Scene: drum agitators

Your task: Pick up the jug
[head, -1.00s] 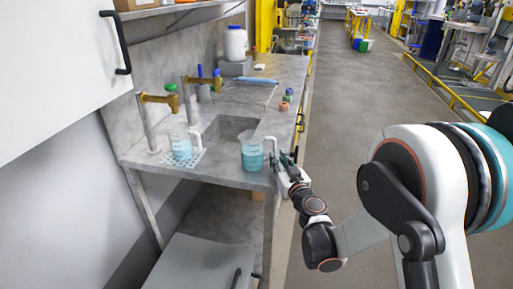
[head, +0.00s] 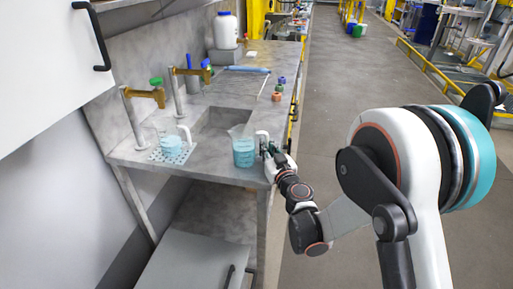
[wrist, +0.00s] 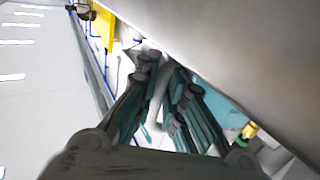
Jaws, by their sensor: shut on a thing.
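A clear jug (head: 244,152) with blue liquid and a white handle (head: 262,138) is upright at the front right corner of the grey counter, right of the sink. I cannot tell whether its base touches the counter. My gripper (head: 269,154) is at its right side, with the fingers shut on the handle. In the wrist view, the white handle (wrist: 157,98) shows between the dark green fingers, and part of the blue jug (wrist: 222,105) shows behind the right finger. A second, similar jug (head: 171,146) stands on a white perforated mat at the left.
The grey counter (head: 215,166) has a sink (head: 218,124) and brass taps (head: 150,95) on the left. A white tub (head: 226,31) and small coloured items (head: 278,92) are farther back. A white cabinet hangs upper left. The floor to the right is open.

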